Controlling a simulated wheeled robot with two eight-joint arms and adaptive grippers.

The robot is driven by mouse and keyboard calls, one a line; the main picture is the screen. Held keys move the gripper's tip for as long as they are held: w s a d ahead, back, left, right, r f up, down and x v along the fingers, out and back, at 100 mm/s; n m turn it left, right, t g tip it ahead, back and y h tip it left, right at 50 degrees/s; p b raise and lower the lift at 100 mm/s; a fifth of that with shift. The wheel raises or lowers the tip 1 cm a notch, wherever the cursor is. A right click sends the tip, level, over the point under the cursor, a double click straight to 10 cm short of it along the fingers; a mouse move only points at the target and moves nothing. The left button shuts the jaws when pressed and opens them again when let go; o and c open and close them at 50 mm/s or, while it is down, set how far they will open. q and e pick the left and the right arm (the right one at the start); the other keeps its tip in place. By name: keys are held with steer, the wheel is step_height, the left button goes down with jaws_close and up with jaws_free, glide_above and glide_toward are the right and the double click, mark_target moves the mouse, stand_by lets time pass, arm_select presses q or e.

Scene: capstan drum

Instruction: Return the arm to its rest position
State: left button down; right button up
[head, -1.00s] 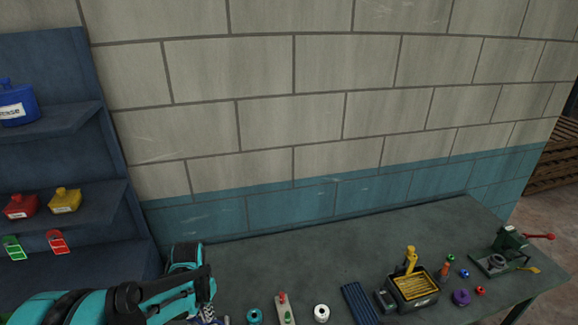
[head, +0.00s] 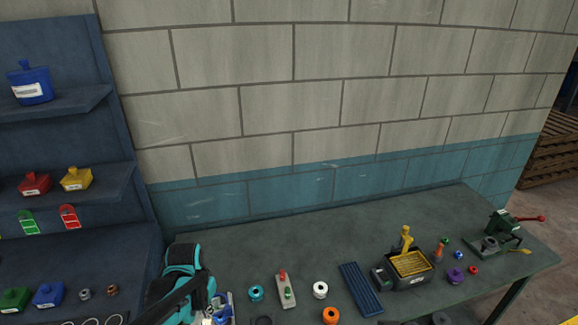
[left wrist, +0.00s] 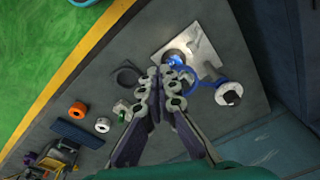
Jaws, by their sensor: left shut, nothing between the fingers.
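My left gripper (head: 214,312) is low in the head view, over the left part of the bench, partly hidden by its own arm and cut by the lower edge. In the left wrist view its fingers (left wrist: 158,76) are together, with nothing between them. Below the fingertips is a light metal plate (left wrist: 204,46) with a shiny round part and a blue cord or band (left wrist: 208,84). A pale round spool-like part (left wrist: 229,94) lies beside it. Whether the fingers touch any of these I cannot tell. My right gripper is not in view.
The grey bench (head: 330,240) holds a teal ring (head: 256,293), a white ring (head: 320,289), an orange ring (head: 330,315), a blue ribbed tray (head: 361,290), a yellow-filled box (head: 410,266) and a green press (head: 498,235). A blue shelf (head: 75,110) stands left. The bench's back is clear.

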arm_select(q)
steer(key=s+d+f+n+t+b, duration=0.1)
steer(key=s+d+f+t+b, duration=0.1)
steer(key=s+b, duration=0.4)
steer(key=s+d+f+n+t+b, duration=0.1)
steer(key=s+f+t+b, duration=0.3)
steer(key=b, duration=0.5)
steer(key=shift+s+d+f+n, duration=0.2)
steer(key=shift+s+d+n, duration=0.1)
steer(key=shift+s+d, duration=0.6)
steer(key=shift+a, duration=0.1)
stand_by(0.4)
